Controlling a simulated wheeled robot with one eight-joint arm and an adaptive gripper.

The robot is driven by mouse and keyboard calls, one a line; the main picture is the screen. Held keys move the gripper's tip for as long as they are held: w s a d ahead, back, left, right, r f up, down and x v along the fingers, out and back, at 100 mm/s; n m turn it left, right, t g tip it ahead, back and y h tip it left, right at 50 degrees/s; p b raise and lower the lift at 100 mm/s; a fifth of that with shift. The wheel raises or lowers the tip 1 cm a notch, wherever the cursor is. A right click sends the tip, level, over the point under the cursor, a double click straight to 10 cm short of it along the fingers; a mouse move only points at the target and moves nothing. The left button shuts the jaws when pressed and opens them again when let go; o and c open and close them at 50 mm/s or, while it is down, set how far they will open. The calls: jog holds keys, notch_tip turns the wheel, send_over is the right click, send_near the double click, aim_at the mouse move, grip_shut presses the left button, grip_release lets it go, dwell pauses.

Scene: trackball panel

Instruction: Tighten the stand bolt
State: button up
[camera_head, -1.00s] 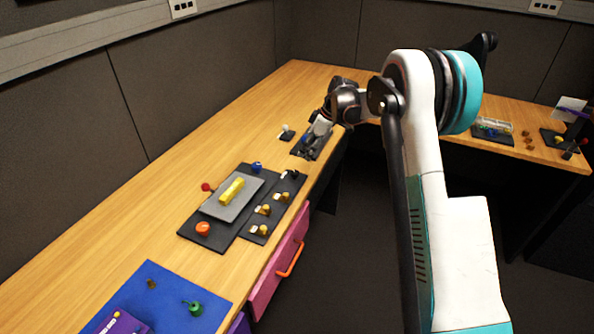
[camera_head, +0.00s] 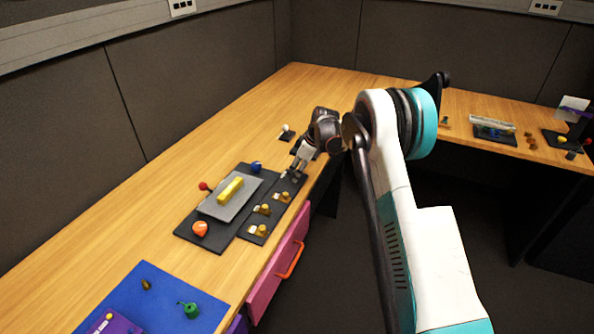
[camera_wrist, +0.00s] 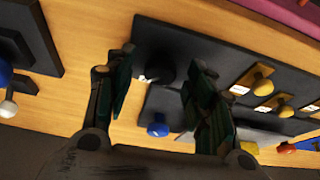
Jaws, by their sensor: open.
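My gripper (camera_head: 297,170) is over the far end of the narrow black plate (camera_head: 246,231) on the left bench. The wrist view shows its two fingers (camera_wrist: 158,72) apart and empty. Between them is a dark knob or bolt (camera_wrist: 163,72) with a small white tag, on the black plate (camera_wrist: 190,40); its shape is hard to make out. Several brass-yellow knobs with white tags, such as this one (camera_wrist: 263,87), stand in line on the same plate. I cannot tell from any marking which fastener is the stand bolt.
Beside it is a larger black panel (camera_head: 184,230) with a grey slab (camera_head: 213,210), yellow bar (camera_head: 230,190), blue knob (camera_head: 256,167), red ball (camera_head: 204,186) and orange knob (camera_head: 200,229). A pink drawer (camera_head: 277,277) is under the bench edge. A blue mat (camera_head: 140,280) lies nearer.

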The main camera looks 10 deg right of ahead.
jog(key=c, duration=1.1)
jog(key=shift+o, duration=0.2)
jog(key=shift+m, duration=0.4)
jog(key=m, duration=0.1)
jog(key=m+t+h, duration=0.1)
jog(key=m, duration=0.1)
jog(key=shift+s+a+m, duration=0.15)
jog(key=shift+m, duration=0.15)
jog(key=m+h, duration=0.1)
jog(key=m, duration=0.1)
jog(key=m+t+h, duration=0.1)
jog(key=m, duration=0.2)
jog(key=shift+a, duration=0.2)
jog(key=m+h, duration=0.2)
jog(key=m, duration=0.2)
jog(key=shift+a+m, duration=0.15)
jog(key=shift+m, duration=0.25)
jog(key=shift+a+m+g+h, duration=0.1)
jog(key=shift+m+g+h, duration=0.45)
jog(key=shift+m, duration=1.45)
jog(key=shift+h, duration=0.25)
